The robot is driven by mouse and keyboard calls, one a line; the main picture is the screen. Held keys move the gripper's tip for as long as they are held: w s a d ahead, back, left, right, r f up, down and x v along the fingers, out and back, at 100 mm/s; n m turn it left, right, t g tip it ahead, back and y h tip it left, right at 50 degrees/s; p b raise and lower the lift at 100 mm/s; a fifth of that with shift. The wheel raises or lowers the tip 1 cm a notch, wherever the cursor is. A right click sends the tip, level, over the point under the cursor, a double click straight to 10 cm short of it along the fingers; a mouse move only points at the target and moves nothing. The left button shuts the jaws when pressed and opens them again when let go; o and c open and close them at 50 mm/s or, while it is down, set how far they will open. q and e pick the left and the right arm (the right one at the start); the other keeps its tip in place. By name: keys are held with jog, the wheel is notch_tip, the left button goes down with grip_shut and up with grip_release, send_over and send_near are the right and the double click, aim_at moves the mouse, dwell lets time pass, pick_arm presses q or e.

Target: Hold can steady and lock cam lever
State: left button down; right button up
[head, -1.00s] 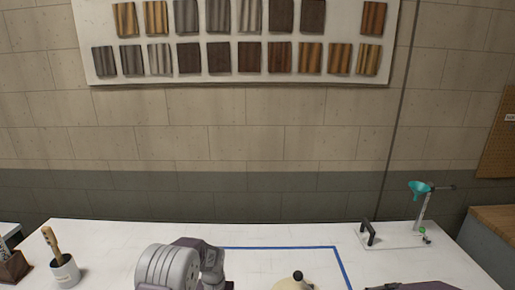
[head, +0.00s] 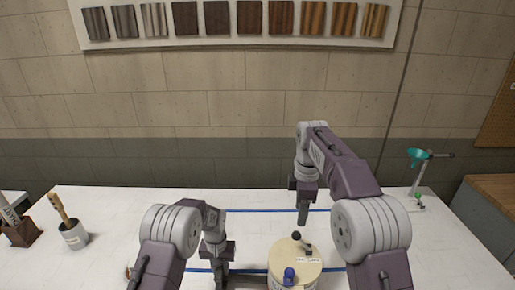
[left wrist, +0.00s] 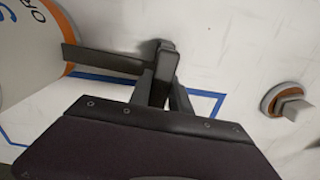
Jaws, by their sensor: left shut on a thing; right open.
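The cream can (head: 281,259) stands at the bottom middle of the head view. Its lid carries a short lever with a black knob (head: 297,236) and a blue knob (head: 289,273). In the left wrist view the can (left wrist: 25,60) is at the left edge, with lettering and an orange band. My left gripper (left wrist: 160,78) is shut on a dark flat bar (left wrist: 100,59) that reaches to the can's side. In the head view this gripper (head: 220,279) is left of the can. My right gripper (head: 303,216) is open, pointing down, above and behind the black knob.
Blue tape (head: 262,211) marks the white table. A brush cup (head: 74,236) and brown holder (head: 24,233) stand at the left. A teal funnel stand (head: 418,156) is at the back right. An orange disc with a grey block (left wrist: 290,102) lies right of my left gripper.

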aim_at(297, 232)
jog(key=shift+s+a+f, duration=0.1)
jog(key=shift+a+f, duration=0.15)
jog(key=shift+f, duration=0.4)
notch_tip(297, 232, down, 10)
jog(key=shift+f, duration=0.1)
grip_shut()
jog(key=shift+d, duration=0.1)
dwell(0.4)
